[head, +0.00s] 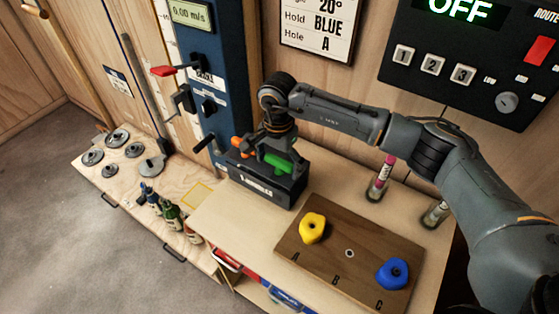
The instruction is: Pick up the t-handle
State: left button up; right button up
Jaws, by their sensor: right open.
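A black box (262,186) with a white label stands at the back of the wooden worktop. A green handle (281,164) and an orange handle (240,147) show at its top; they look like T-handles, but their shafts are hidden. My right gripper (283,153) reaches down over the box from above, with its open fingers close around or beside the green handle. I cannot tell whether the fingers touch it. My left gripper is out of view.
A brown board (350,290) bears a yellow hold (312,228) and a blue hold (392,273). Tubes, one with a pink band (383,177), stand at the worktop's back right. A blue column (212,60) with levers rises behind. Bottles (170,213) and grey discs (118,138) sit left.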

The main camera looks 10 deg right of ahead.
jog(key=c, duration=0.9)
jog(key=shift+c, duration=0.6)
jog(key=shift+w+r+b, duration=0.1)
jog(key=shift+r+b, duration=0.25)
jog(key=shift+r, duration=0.35)
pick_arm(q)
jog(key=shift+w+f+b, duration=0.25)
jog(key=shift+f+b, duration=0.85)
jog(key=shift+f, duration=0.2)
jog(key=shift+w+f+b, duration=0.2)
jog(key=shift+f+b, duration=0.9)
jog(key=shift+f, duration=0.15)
pick_arm(e)
notch_tip(320, 180, up, 17)
jog(key=shift+f, duration=0.15)
